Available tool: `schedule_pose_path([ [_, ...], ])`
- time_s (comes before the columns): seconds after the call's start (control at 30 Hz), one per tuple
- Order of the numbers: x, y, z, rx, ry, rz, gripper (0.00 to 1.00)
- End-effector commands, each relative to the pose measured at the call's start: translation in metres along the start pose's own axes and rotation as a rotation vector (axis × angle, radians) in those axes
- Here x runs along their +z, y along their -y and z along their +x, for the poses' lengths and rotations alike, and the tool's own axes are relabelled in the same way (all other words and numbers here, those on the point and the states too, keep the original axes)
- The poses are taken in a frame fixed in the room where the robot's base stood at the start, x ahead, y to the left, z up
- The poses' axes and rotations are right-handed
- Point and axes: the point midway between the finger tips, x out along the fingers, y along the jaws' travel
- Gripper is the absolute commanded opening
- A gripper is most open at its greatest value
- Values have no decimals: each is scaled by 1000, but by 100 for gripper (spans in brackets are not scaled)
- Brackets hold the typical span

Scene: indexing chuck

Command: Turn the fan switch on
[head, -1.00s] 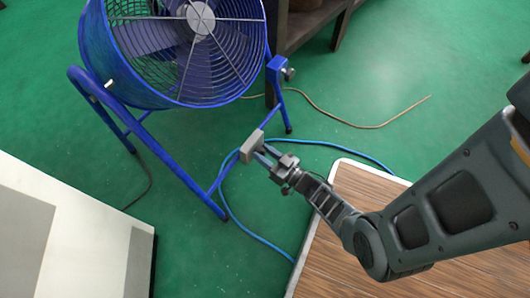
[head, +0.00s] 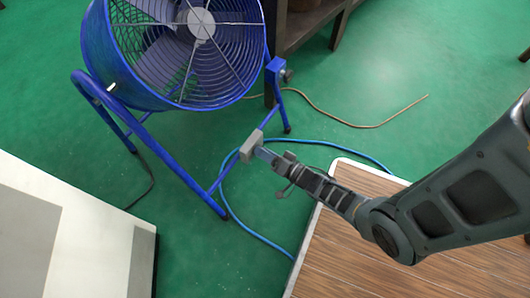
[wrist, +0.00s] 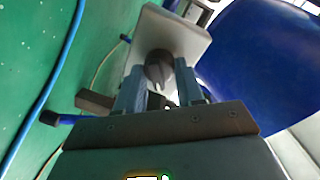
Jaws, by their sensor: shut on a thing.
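The blue drum fan (head: 183,50) stands on a blue tube frame at the upper left of the head view. A small grey switch box (head: 250,146) sits on the frame's lower bar. In the wrist view the box (wrist: 172,32) shows as a pale plate with a dark round knob (wrist: 158,68) on its face. My gripper (head: 263,153) is at the box's right side in the head view. In the wrist view its two fingers (wrist: 160,86) are on either side of the knob, shut on it. The knob's markings cannot be read.
A wood-topped table (head: 345,245) lies below my arm. A white cabinet (head: 60,225) stands at the lower left. A blue cable (head: 232,212) loops on the green floor under the gripper. A dark shelf (head: 300,35) stands behind the fan.

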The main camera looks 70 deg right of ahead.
Motion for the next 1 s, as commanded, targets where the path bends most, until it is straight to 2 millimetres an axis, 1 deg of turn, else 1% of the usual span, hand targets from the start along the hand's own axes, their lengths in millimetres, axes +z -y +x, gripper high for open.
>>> schedule_pose_path([
  [0.3,0,-1,0,2,8,77,7],
  [0.73,-1,-1,0,3,8,85,7],
  [0.77,-1,-1,0,3,8,85,40],
  [0.9,-1,-1,0,2,8,84,54],
  [1.0,0,-1,0,1,9,84,62],
])
